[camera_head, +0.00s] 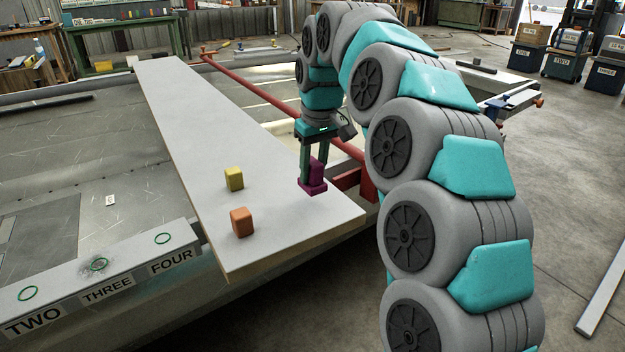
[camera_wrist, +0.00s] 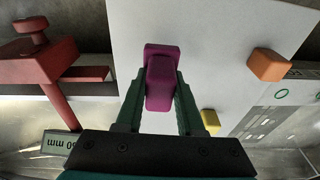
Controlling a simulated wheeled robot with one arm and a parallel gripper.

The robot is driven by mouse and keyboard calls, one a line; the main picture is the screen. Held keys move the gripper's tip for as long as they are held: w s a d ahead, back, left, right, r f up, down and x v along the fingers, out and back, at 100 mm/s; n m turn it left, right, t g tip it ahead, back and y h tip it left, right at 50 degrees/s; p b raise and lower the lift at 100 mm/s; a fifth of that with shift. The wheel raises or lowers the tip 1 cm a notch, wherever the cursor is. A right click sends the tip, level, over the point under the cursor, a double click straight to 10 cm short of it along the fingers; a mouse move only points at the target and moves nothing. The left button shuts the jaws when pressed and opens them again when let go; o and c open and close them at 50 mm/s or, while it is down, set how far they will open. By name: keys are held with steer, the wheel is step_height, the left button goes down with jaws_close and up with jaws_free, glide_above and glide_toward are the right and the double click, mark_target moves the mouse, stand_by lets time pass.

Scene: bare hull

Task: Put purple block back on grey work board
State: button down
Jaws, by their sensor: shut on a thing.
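The purple block (camera_head: 314,184) is at the right edge of the grey work board (camera_head: 215,135) in the head view, upright, with a wider foot at its bottom. My gripper (camera_head: 311,170) points down with its green fingers on either side of the block's upper part. In the wrist view, the purple block (camera_wrist: 160,82) sits between the two fingers (camera_wrist: 158,100), with the pale board behind it. The block's foot looks to be on or just above the board; I cannot tell whether it touches.
A yellow block (camera_head: 234,179) and an orange block (camera_head: 241,222) stand on the board left of my gripper. A red clamp bar (camera_head: 270,97) runs along the board's right side. The board's far half is clear. A labelled rail (camera_head: 100,280) lies at the front left.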

mark_target(313, 182)
steer(key=shift+w+a+f, duration=0.1)
steer(key=shift+w, duration=0.1)
steer(key=shift+f, duration=1.7)
steer(key=shift+f, duration=0.15)
steer(key=c, duration=0.5)
jaws_free()
steer(key=r, duration=0.4)
steer(key=s+r, duration=0.1)
steer(key=r, duration=0.3)
steer(key=d+r, duration=0.1)
steer(key=r, duration=0.3)
steer(key=shift+s, duration=0.2)
steer(key=shift+r, duration=0.1)
